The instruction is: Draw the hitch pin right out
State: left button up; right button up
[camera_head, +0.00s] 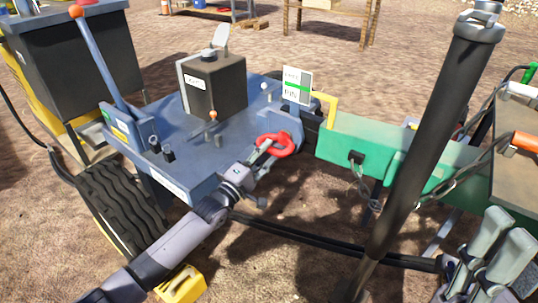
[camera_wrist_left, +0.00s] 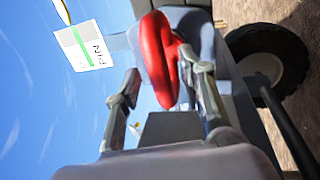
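The hitch pin shows as a red looped handle (camera_head: 275,145) at the front right corner of the blue-grey hitch deck, beside the green drawbar. In the left wrist view the red handle (camera_wrist_left: 160,58) stands ahead of and between my finger tips, nearer the right finger. My left gripper (camera_head: 262,152) is at the handle with its fingers spread. In the left wrist view a gap shows between the left finger and the handle; contact on the right side is unclear. The pin's shank is hidden. Grey finger-like parts at the lower right look like my right gripper (camera_head: 490,258).
A white sign reading PIN (camera_head: 297,85) with a green stripe stands just behind the handle. A dark box (camera_head: 215,85) sits on the deck (camera_head: 185,125), and an orange-knobbed lever (camera_head: 97,55) rises at left. The green drawbar (camera_head: 390,150) with chains extends right.

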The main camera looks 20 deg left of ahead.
pick_arm(q)
jog(key=shift+x, duration=0.85)
jog(key=shift+c, duration=0.2)
grip_shut()
